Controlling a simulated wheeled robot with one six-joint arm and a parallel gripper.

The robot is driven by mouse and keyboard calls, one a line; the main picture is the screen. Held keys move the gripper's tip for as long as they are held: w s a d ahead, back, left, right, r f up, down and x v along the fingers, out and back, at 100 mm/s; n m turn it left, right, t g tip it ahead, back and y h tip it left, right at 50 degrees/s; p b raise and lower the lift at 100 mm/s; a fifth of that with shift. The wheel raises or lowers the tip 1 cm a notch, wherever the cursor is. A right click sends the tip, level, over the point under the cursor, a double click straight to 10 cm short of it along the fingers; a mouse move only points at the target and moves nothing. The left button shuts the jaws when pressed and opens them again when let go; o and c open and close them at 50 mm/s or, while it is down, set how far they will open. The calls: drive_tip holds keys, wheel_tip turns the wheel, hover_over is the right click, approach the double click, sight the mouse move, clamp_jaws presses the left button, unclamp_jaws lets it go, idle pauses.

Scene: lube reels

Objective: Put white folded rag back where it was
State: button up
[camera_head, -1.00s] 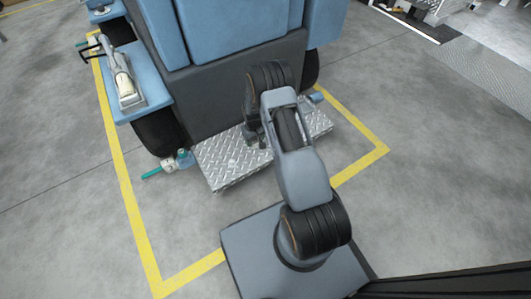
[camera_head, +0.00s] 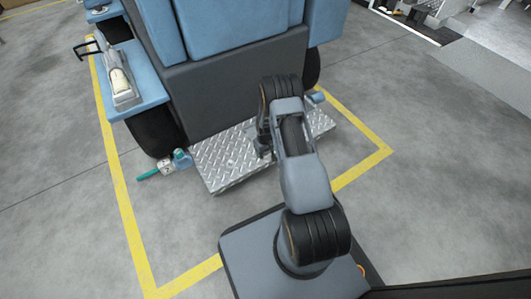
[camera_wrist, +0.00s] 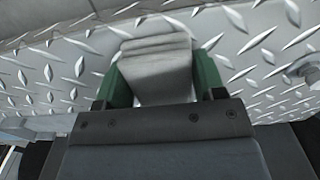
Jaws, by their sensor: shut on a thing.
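The white folded rag (camera_wrist: 158,70) is between the two green fingers of my gripper (camera_wrist: 157,82) in the wrist view. The gripper is shut on it. The rag is just over the diamond-plate step (camera_wrist: 60,72); I cannot tell whether it touches the plate. The rag cannot be made out there.
The blue and grey machine (camera_head: 230,85) rises behind the step. A pale tool (camera_head: 121,85) lies on its blue side ledge (camera_head: 145,92). A teal-handled item (camera_head: 150,174) and a small blue item (camera_head: 182,158) are left of the step. Yellow floor lines (camera_head: 365,165) frame the area.

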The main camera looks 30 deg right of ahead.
drive_tip(key=shift+f, duration=0.15)
drive_tip(key=o, duration=0.9)
drive_tip(key=shift+c, duration=0.2)
